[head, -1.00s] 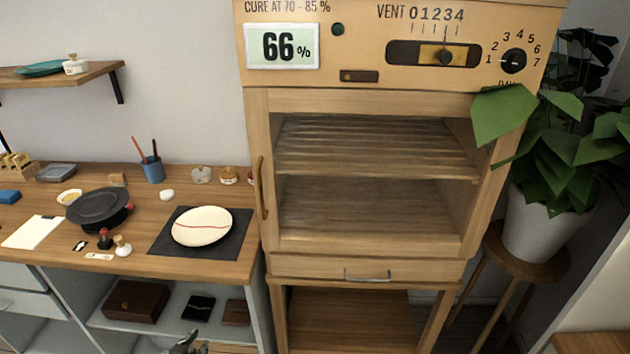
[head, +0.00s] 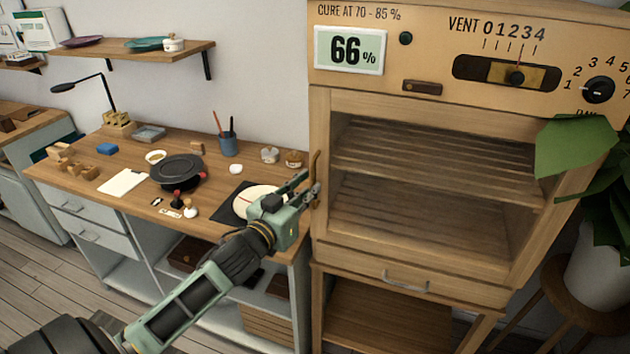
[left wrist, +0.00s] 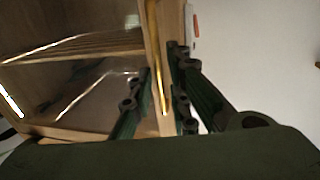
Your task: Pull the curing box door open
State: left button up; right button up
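The curing box (head: 440,170) is a pale wooden cabinet with a glazed door (head: 420,248), which looks shut. Its curved brass handle (head: 316,165) is on the door's left edge. My left gripper (head: 312,192) is at the lower part of this handle. In the left wrist view, the handle (left wrist: 160,85) runs between the two dark green fingers of my left gripper (left wrist: 162,95). The fingers are spread, with a gap visible on at least one side of the handle; contact is not clear. My right gripper is not in view.
A wooden workbench (head: 110,190) with a black turntable (head: 176,170), a plate (head: 258,197) and small tools stands left of the box, under my left arm. A potted plant (head: 600,260) on a stool is at the right. A drawer (head: 400,275) is below the door.

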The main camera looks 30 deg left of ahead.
aim_at(314, 206)
pick_arm(q)
jog(key=shift+w, duration=1.55)
grip_shut()
